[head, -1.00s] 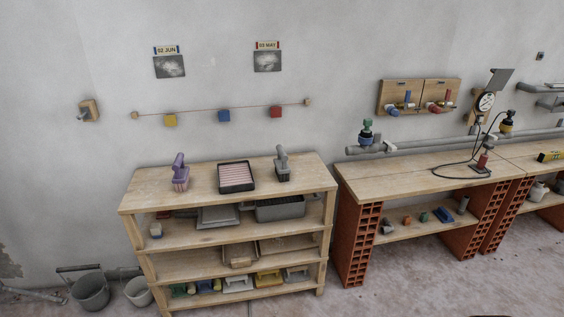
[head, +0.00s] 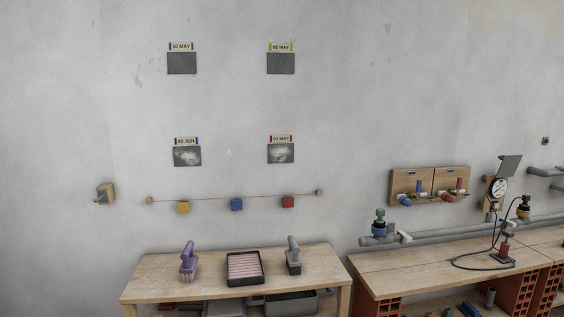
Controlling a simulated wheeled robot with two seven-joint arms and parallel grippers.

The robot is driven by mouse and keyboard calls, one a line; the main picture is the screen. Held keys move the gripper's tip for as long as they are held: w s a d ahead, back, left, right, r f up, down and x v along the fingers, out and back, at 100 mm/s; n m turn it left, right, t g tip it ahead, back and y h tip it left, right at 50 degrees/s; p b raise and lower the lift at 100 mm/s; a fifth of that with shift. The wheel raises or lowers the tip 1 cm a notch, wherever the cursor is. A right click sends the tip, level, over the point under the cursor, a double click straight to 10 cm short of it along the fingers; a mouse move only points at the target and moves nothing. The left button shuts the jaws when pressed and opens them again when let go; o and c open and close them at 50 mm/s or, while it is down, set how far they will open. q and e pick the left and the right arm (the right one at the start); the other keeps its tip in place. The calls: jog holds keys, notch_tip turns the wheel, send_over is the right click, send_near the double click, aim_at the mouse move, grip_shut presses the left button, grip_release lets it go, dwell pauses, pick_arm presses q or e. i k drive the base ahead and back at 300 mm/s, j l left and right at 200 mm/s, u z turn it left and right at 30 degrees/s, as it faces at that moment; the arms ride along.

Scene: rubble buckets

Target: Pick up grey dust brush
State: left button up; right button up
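A grey dust brush (head: 293,256) stands upright on the right part of the wooden shelf unit's top (head: 205,271), its handle up and bristle block down. A similar purple brush (head: 188,262) stands at the left of the same top. Between them lies a black tray (head: 244,267) with a pink striped inside. Neither of my grippers shows in the head view.
A string with coloured blocks (head: 237,204) hangs on the wall above the shelf unit.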

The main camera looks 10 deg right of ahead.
aim_at(294, 262)
jog(key=i+j, duration=0.1)
jog(key=i, duration=0.45)
jog(key=i+j, duration=0.15)
jog(key=i, duration=0.4)
jog(key=i+j+z, duration=0.1)
jog(key=i, duration=0.45)
jog(key=i+j, duration=0.15)
jog(key=i, duration=0.4)
